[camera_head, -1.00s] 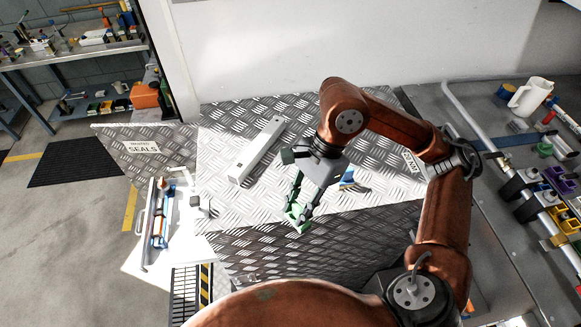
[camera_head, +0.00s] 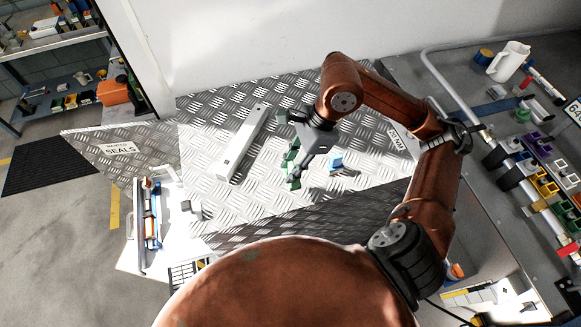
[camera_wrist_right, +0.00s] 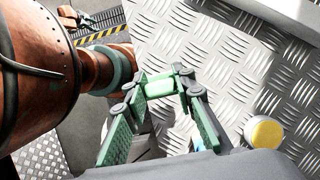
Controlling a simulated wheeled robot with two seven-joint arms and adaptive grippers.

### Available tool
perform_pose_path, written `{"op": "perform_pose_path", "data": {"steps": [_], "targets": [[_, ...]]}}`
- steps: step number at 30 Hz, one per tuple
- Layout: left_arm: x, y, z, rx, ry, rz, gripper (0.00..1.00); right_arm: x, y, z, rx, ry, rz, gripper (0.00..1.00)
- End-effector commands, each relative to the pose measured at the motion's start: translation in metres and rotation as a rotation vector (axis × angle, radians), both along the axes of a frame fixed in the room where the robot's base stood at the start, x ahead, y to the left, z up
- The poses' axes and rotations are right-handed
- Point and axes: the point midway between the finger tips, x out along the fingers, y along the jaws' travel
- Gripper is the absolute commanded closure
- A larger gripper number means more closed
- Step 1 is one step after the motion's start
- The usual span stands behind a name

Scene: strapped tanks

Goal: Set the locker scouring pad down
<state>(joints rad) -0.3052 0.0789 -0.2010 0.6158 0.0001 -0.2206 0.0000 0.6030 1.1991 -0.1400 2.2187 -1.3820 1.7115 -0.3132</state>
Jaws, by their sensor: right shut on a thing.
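The scouring pad (camera_wrist_right: 160,86) is a small pale green block in the right wrist view. My right gripper (camera_wrist_right: 157,84) is shut on it, with the pad between the two fingertips. The finger linings are also green. In the head view, my right gripper (camera_head: 291,180) hangs over the bright diamond-plate top (camera_head: 245,195). The pad is hard to tell from the green fingers there. I cannot tell whether the pad touches the plate. My left gripper is not in view.
A pale grey bar (camera_head: 242,143) lies left of the gripper. A small blue item (camera_head: 336,162) stands on its right; a yellow round cap (camera_wrist_right: 264,132) shows in the wrist view. A "SEALS" panel (camera_head: 115,150) is at left. Plate between bar and gripper is clear.

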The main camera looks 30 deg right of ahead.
Motion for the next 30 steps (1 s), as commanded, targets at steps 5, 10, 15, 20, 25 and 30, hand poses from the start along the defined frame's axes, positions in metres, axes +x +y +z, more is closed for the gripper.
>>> {"op": "perform_pose_path", "data": {"steps": [5, 10, 15, 20, 25, 30], "targets": [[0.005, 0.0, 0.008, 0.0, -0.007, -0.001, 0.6, 0.019, -0.011, -0.028, 0.002, 0.006, 0.0, 0.95], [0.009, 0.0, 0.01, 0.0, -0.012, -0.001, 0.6, 0.027, -0.015, -0.04, 0.0, 0.002, 0.003, 0.95], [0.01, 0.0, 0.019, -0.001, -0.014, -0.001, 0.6, 0.033, -0.019, -0.057, 0.002, 0.006, 0.003, 0.95], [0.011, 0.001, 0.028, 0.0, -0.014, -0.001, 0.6, 0.034, -0.019, -0.075, 0.002, 0.003, 0.003, 0.95], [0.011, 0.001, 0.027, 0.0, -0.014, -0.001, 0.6, 0.034, -0.019, -0.08, -0.001, 0.001, 0.004, 0.95], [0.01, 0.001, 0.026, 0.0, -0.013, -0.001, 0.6, 0.034, -0.019, -0.081, -0.001, 0.001, 0.004, 0.95]]}}
